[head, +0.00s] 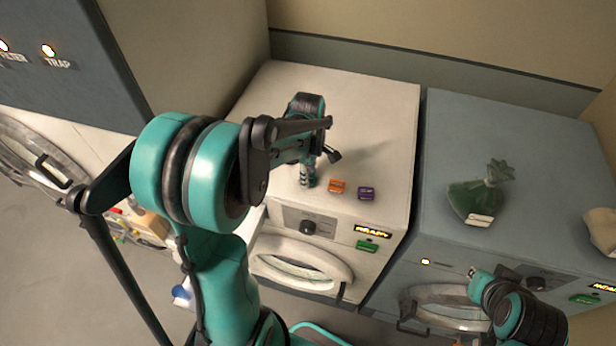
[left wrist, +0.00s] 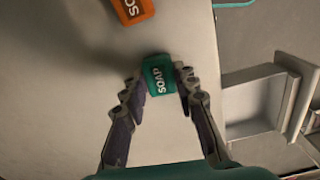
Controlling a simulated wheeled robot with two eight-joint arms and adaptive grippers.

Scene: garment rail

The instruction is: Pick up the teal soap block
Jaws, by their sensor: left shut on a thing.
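The teal soap block (left wrist: 159,75), marked SOAP, sits between the fingertips of my left gripper (left wrist: 160,84) in the left wrist view. The fingers touch it on both sides, and the gripper is shut on it. In the head view my left gripper (head: 307,178) points down at the front part of the white washer's top, and the teal block is hidden there by the gripper. I cannot tell whether the block is lifted off the surface. Part of my right arm shows at the lower right of the head view; its fingertips are not clearly seen.
An orange block (head: 337,186) and a purple block (head: 366,193) lie just right of my left gripper on the white washer (head: 380,130). A green bag (head: 474,201) stands on the blue-grey washer (head: 540,150). An open drawer (left wrist: 258,100) shows in the left wrist view.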

